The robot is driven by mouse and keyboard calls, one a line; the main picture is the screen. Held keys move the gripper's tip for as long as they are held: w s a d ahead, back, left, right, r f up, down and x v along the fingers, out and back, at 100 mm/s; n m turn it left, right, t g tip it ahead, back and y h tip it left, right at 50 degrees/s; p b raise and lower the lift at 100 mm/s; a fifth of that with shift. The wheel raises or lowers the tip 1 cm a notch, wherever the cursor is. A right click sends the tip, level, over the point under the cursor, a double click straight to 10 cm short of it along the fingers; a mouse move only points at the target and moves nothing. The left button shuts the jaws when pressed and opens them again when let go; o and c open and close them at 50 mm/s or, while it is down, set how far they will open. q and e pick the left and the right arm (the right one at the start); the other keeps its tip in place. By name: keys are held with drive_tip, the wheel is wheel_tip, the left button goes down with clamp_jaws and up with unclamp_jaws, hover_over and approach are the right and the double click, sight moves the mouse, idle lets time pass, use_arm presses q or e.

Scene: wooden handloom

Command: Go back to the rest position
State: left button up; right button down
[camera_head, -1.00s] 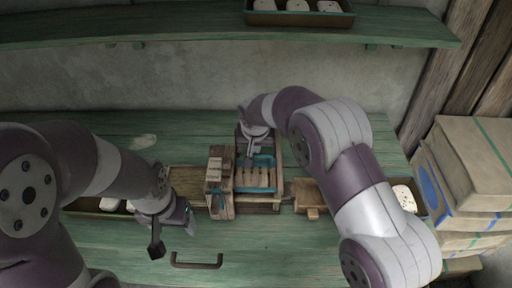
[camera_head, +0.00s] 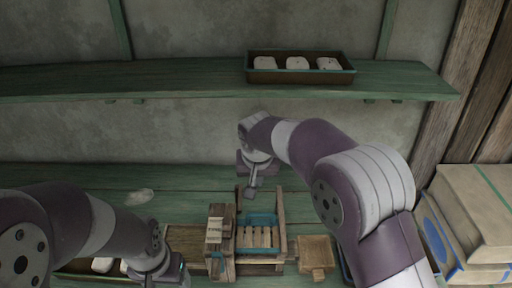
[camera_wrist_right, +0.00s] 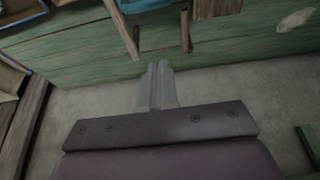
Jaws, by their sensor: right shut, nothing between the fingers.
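The wooden handloom (camera_head: 238,268) stands on the green table, with a blue frame and pale slats at its middle. My right gripper (camera_head: 250,193) is above and behind the loom, apart from it, shut and empty. In the right wrist view its closed fingers (camera_wrist_right: 158,68) show with nothing between them. My left gripper (camera_head: 168,276) is at the bottom edge, left of the loom; its fingertips are cut off by the frame, so I cannot see how they stand.
A tray (camera_head: 300,77) with pale blocks sits on the green shelf (camera_head: 150,82) above. A wooden piece (camera_head: 317,252) lies right of the loom. Stacked boxes (camera_head: 478,215) stand at the right. The table's back left is clear except for a pale spot.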

drive_tip(key=s+d+f+g, duration=0.1)
drive_tip(key=s+d+f, duration=0.2)
drive_tip(key=s+d, duration=0.6)
drive_tip(key=s+d+f+g, duration=0.1)
drive_tip(key=s+d+f, duration=0.3)
drive_tip(key=s+d, duration=0.4)
drive_tip(key=s, duration=0.7)
drive_tip(key=shift+d+g, duration=0.35)
drive_tip(key=shift+g, duration=0.05)
